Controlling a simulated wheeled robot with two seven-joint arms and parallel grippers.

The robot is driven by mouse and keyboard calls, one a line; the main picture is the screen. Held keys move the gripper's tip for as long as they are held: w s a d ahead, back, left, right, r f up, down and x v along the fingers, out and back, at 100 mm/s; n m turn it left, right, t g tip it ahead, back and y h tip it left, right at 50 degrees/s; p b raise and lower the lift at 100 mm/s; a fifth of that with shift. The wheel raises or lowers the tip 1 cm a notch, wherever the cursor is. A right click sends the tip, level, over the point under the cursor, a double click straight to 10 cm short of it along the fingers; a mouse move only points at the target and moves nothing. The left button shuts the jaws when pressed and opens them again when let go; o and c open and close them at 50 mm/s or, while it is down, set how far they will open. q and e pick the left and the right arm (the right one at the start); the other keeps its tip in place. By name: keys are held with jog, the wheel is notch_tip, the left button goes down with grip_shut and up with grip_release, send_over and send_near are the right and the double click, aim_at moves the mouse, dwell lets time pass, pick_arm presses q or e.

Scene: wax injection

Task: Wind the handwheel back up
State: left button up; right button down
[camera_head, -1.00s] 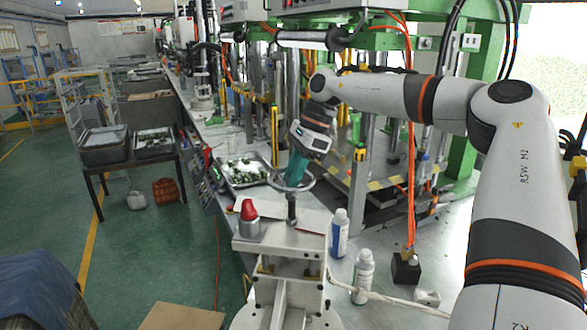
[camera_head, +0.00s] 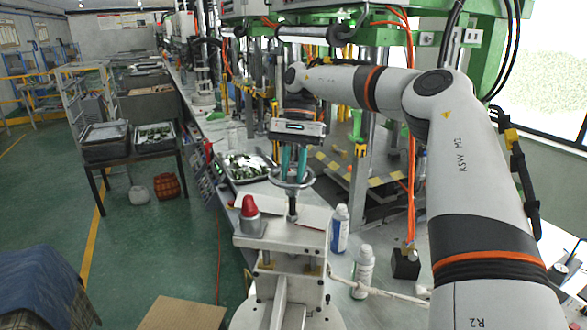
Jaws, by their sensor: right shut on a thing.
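The handwheel (camera_head: 292,184) is a light metal ring on top of an upright dark spindle (camera_head: 292,208). It stands on the pale press stand (camera_head: 285,242) at the lower middle. My right gripper (camera_head: 291,178) comes down from above with its teal fingers at the wheel, shut on it. The fingers hide part of the wheel's ring and hub. My right arm reaches in from the right side. My left gripper is not in view.
A red-capped knob (camera_head: 249,208) is on the stand's left. A tray of parts (camera_head: 246,167) lies behind. Green-framed machines fill the back right.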

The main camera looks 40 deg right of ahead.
jog(key=n, duration=0.2)
jog(key=n+g+h, duration=0.1)
jog(key=n, duration=0.2)
jog(key=shift+w+r, duration=0.15)
jog(key=shift+r, duration=0.05)
dwell(0.4)
jog(key=c, duration=1.2)
grip_release()
jog(key=shift+c, duration=0.2)
jog(key=shift+o, duration=0.2)
jog(key=shift+f+h, duration=0.1)
jog(key=shift+h, duration=0.2)
